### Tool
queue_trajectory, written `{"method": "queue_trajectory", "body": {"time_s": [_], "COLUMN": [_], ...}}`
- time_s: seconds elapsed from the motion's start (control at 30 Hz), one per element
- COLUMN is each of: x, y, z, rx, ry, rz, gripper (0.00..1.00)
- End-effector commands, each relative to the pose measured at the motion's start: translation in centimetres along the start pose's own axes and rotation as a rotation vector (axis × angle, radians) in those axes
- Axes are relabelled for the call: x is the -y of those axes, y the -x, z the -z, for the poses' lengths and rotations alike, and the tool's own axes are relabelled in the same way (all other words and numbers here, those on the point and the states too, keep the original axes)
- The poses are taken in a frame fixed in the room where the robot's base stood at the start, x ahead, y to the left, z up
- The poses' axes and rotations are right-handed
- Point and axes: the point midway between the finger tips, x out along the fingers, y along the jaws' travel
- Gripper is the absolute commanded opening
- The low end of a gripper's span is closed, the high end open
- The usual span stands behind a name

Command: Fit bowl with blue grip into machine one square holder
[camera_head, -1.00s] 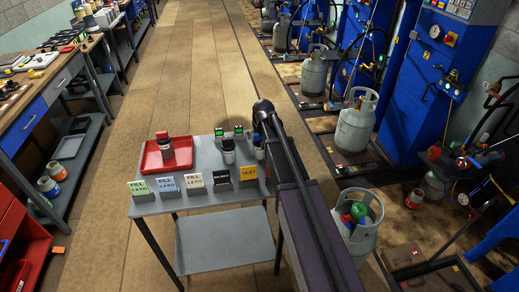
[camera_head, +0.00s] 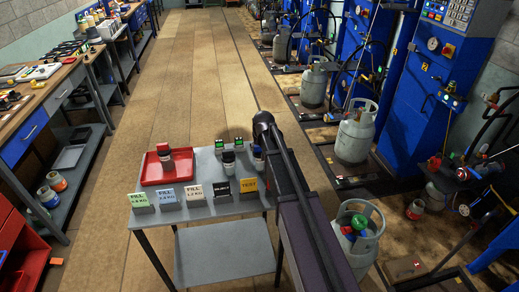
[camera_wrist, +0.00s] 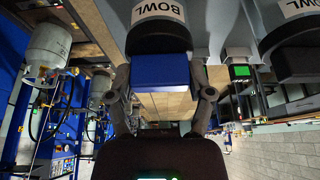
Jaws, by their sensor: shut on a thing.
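The bowl with the blue grip (camera_wrist: 160,8) shows at the top of the wrist view with a "BOWL" label and a dark band. Its blue grip (camera_wrist: 161,70) sits between the fingers of my gripper (camera_wrist: 162,80), which is shut on it. In the head view this bowl (camera_head: 258,163) is at the back right of the grey table, beside the end of my arm, which hides part of it. I cannot tell whether it touches the table. I cannot make out a square holder on machine one.
A second bowl (camera_head: 228,162) stands close on its left. A red tray (camera_head: 183,179) holds a red-gripped container (camera_head: 165,153). Several label blocks (camera_head: 194,192) line the table's front edge. Gas cylinders (camera_head: 353,138) and blue machines (camera_head: 410,100) stand right. The floor aisle behind is clear.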

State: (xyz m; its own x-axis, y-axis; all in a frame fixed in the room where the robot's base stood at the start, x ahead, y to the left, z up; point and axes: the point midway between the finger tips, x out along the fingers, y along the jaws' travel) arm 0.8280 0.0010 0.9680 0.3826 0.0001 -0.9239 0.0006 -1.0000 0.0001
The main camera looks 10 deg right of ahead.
Motion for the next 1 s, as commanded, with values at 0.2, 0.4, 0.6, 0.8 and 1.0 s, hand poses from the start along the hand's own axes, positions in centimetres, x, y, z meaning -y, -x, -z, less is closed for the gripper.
{"method": "queue_trajectory", "body": {"time_s": [0.2, 0.4, 0.6, 0.8, 1.0], "x": [0.0, 0.0, -0.1, -0.1, -0.1], "y": [1.6, 3.5, 5.5, 7.2, 8.4], "z": [0.7, 1.4, 2.3, 3.0, 3.5], "rx": [0.000, 0.000, 0.000, 0.000, 0.000], "ry": [0.000, 0.000, -0.001, -0.001, -0.001], "rz": [0.000, 0.000, 0.000, 0.000, 0.000], "gripper": [0.07, 0.07, 0.07, 0.07, 0.07]}}
